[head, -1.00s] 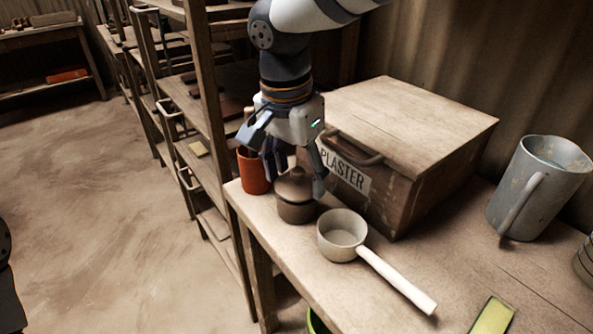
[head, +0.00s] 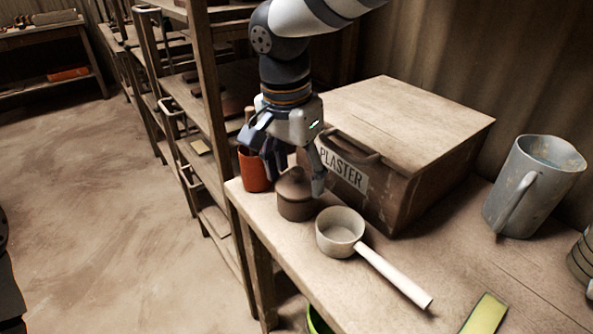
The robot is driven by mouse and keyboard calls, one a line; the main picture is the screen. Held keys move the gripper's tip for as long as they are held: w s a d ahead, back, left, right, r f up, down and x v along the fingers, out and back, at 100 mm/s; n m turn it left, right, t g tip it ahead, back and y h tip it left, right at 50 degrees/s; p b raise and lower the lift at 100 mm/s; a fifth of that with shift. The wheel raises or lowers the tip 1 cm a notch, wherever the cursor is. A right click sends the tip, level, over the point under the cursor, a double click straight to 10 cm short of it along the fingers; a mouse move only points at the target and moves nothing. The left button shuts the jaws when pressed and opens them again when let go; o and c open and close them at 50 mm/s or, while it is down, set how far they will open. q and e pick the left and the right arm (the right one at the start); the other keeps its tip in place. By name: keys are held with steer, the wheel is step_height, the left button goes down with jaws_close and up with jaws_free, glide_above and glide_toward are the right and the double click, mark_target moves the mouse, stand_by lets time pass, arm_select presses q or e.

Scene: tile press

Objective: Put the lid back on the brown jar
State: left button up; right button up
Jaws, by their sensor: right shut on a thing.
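The brown jar (head: 296,209) stands on the table near its left end, in front of the plaster box. Its brown lid (head: 293,186) is at the jar's mouth, with no clear gap showing between them; whether it is fully seated I cannot tell. My right gripper (head: 297,178) comes down from above, its fingers on either side of the lid, shut on it. The fingers partly hide the top of the lid. My left gripper is not in view.
A wooden box labelled PLASTER (head: 405,130) stands close behind the jar. An orange-red cup (head: 254,172) is just left of it, and a white-handled saucepan (head: 340,232) just in front. A grey pitcher (head: 520,190) stands at right. Shelves (head: 205,120) rise at left.

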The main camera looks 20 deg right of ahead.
stand_by(0.3)
steer(key=o, duration=1.2)
steer(key=shift+o, duration=0.3)
steer(key=o, duration=0.3)
steer(key=shift+o, duration=0.2)
steer(key=shift+r+p, duration=0.3)
steer(key=shift+r, duration=3.25)
jaws_close()
